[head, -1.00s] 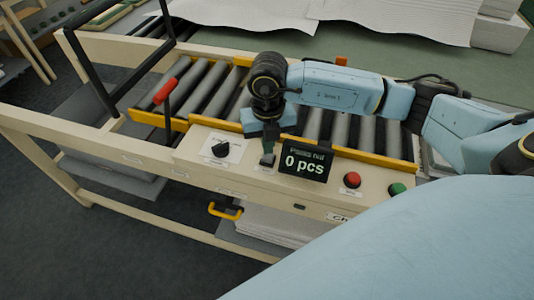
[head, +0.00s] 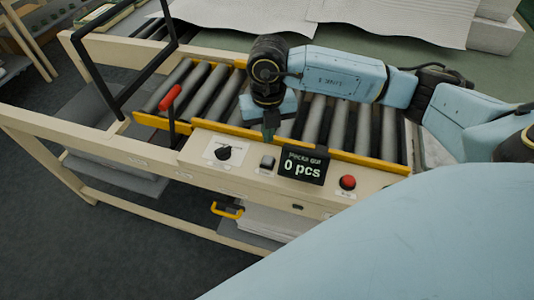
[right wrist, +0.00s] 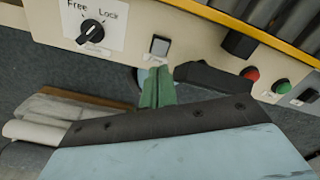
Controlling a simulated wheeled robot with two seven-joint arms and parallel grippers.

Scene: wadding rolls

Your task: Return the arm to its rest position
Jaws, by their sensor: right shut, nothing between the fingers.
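My right gripper (head: 268,133) hangs in front of the roller conveyor in the head view, above the cream control panel (head: 190,152). Its fingers are shut and empty, and they look apart from the panel. In the right wrist view the green fingertips (right wrist: 158,88) show below the square switch (right wrist: 159,47). My right arm comes in from the right across the rollers. My left gripper is not in view.
Under the arm are conveyor rollers (head: 312,118) with a yellow rail. The panel carries a black knob (head: 223,153), a display (head: 303,166) reading 0 pcs and a red button (head: 347,182). A red-handled lever (head: 170,98) and black frame stand left. White wadding (head: 400,22) lies behind.

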